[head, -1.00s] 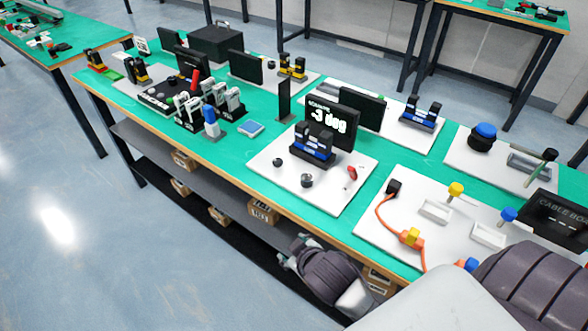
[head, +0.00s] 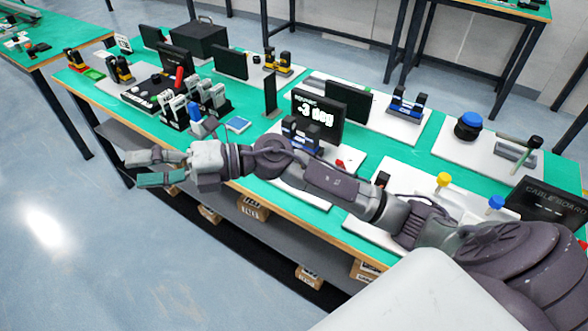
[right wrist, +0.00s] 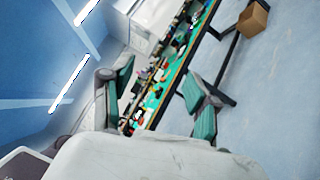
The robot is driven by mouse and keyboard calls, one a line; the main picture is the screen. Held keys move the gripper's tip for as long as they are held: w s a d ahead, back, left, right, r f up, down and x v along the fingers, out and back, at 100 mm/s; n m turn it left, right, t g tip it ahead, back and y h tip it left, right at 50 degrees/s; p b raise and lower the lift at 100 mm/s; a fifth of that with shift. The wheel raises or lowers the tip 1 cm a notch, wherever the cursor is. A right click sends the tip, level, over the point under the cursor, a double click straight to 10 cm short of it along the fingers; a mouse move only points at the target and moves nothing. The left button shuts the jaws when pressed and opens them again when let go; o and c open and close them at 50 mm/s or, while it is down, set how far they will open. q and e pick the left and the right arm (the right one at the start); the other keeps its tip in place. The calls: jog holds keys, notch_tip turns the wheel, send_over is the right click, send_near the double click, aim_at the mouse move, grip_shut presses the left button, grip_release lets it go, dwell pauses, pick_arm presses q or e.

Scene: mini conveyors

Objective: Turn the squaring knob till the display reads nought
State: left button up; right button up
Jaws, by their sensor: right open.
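The display (head: 319,115) stands on the bench and reads -3 deg. It is a black screen with white digits on a white board (head: 352,155). A blue and black block (head: 300,133) stands in front of it, partly covered by my right arm. My right gripper (head: 139,169) is open and empty, held out to the left in front of the bench's front edge, well away from the display. Its two spread fingers also show in the right wrist view (right wrist: 163,100). My left gripper is not in view.
A red lever (head: 180,77) stands behind. Cartons (head: 252,207) lie on the lower shelf. The floor at left is clear.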

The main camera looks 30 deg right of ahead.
jog(key=w+d+f+n+g+h, duration=0.2)
jog(key=d+f+n+g+h, duration=0.3)
jog(key=d+f+h, duration=0.45)
jog(key=d+r+m+g+h, duration=0.15)
jog(key=d+h, duration=0.75)
jog(key=d, duration=1.2)
jog(key=shift+t, duration=0.25)
jog(key=f, duration=0.8)
jog(key=f+p, duration=0.1)
jog(key=f, duration=0.3)
jog(key=shift+w+f, duration=0.25)
jog(key=shift+f, duration=0.05)
jog(key=shift+c, duration=0.3)
grip_shut()
